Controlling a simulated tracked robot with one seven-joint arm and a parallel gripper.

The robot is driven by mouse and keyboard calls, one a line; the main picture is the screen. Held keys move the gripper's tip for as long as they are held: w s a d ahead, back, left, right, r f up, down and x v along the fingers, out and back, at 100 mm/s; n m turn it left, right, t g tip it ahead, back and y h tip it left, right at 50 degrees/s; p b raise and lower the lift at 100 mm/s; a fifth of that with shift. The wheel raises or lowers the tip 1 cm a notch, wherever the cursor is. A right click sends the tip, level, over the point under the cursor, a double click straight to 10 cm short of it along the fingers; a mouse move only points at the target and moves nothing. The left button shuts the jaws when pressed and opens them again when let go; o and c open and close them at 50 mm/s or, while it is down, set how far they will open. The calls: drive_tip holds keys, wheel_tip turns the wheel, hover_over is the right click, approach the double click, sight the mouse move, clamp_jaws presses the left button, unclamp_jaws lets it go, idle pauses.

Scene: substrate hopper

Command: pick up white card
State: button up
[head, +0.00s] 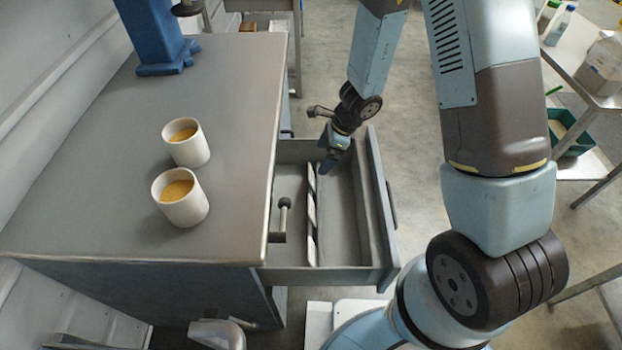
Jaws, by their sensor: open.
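My gripper (326,165) is open and points down into the far end of an open drawer (328,275). A narrow upright strip (311,215) runs lengthwise inside the drawer, with pale and dark patches along it. A white card cannot be made out clearly; whether the pale patches belong to one is too small to tell. My gripper is near the far end of this strip, and I cannot tell whether it touches anything. It hides part of the drawer's far end.
Two white cups (187,142) (180,197) with tan contents stand on the grey cabinet top (120,225) left of the drawer. A blue stand (160,45) is at its back. A dark handle (281,220) sticks up by the drawer's left side. The drawer's right compartment (340,220) looks empty.

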sight(310, 171)
drive_tip(key=x, duration=0.7)
drive_tip(key=shift+s+a+f, duration=0.15)
drive_tip(key=shift+s+a, duration=0.05)
drive_tip(key=shift+a, duration=0.25)
drive_tip(key=shift+x, duration=0.8)
drive_tip(key=shift+c, duration=0.3)
drive_tip(key=c, duration=1)
